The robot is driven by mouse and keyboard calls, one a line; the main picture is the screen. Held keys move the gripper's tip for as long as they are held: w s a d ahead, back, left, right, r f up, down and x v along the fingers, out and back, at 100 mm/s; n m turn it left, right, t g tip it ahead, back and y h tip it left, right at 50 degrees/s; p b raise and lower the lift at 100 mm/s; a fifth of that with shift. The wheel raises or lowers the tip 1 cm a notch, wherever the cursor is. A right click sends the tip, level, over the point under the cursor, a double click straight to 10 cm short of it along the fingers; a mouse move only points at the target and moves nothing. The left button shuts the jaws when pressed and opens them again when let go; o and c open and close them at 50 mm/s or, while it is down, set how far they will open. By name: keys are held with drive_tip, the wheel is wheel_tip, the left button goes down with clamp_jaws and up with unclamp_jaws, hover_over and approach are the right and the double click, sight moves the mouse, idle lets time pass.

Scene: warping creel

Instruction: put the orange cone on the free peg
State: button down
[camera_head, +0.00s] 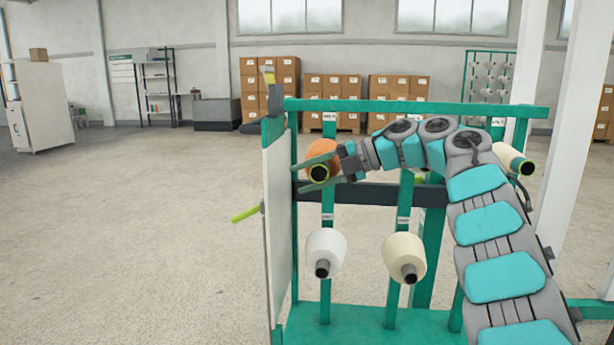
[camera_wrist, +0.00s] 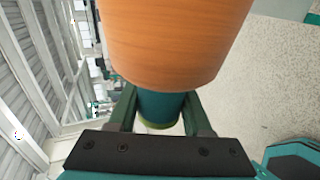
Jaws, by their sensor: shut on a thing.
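The orange cone (camera_head: 322,152) is at the upper left of the creel, in front of the left post. Its dark tube end has a lime rim. My gripper (camera_head: 302,177) is shut on this tube end, with one finger on each side. In the wrist view the orange cone (camera_wrist: 175,40) fills the upper middle, and its dark green tube sits between the fingers of my gripper (camera_wrist: 158,112). A bare lime peg (camera_head: 248,213) sticks out to the left of the white panel. I cannot tell whether the orange cone is around a peg, since its far side is hidden.
A white cone (camera_head: 325,248) and a cream cone (camera_head: 404,255) sit on the lower row. Another cream cone (camera_head: 510,157) is at the upper right. The green creel frame (camera_head: 420,106) and white side panel (camera_head: 278,220) stand close to my arm. The floor at left is clear.

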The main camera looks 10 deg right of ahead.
drive_tip(key=shift+w+d+r+p, duration=0.2)
drive_tip(key=shift+w+p, duration=0.25)
drive_tip(key=shift+p, duration=0.4)
drive_tip(key=w+p, duration=0.2)
drive_tip(key=p, duration=0.1)
drive_tip(key=shift+d, duration=0.25)
drive_tip(key=shift+w+d+f+p, duration=0.1)
drive_tip(key=shift+w+d+p, duration=0.15)
drive_tip(key=shift+w+p, duration=0.4)
drive_tip(key=shift+w+f, duration=0.15)
drive_tip(key=shift+w, duration=0.1)
drive_tip(key=shift+d, duration=0.1)
